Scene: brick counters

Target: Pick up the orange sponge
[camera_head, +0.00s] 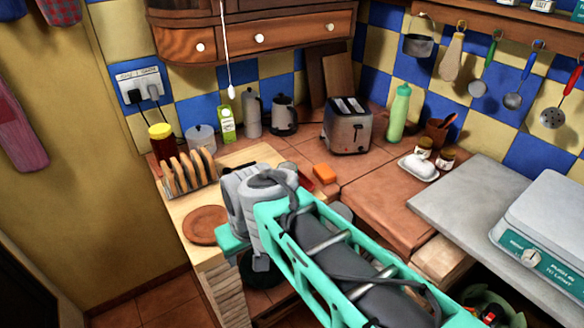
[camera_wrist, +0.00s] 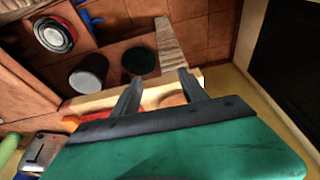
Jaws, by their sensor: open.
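The orange sponge (camera_head: 324,173) lies on the tiled counter in the head view, in front of the toaster and just right of my arm. In the wrist view a small orange patch (camera_wrist: 70,120) at the left, beside a red item, looks like the sponge, partly cut off by my gripper's body. My gripper (camera_wrist: 159,77) shows in the wrist view with its two fingers apart and nothing held between them. The sponge is off to the left of the fingers there. In the head view my arm hides the fingers.
The toaster (camera_head: 348,125) stands behind the sponge. A toast rack (camera_head: 187,172) and a round wooden board (camera_head: 205,225) are left of my arm. A butter dish (camera_head: 418,168) and scale (camera_head: 545,235) are to the right. Bare counter (camera_head: 375,195) lies right of the sponge.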

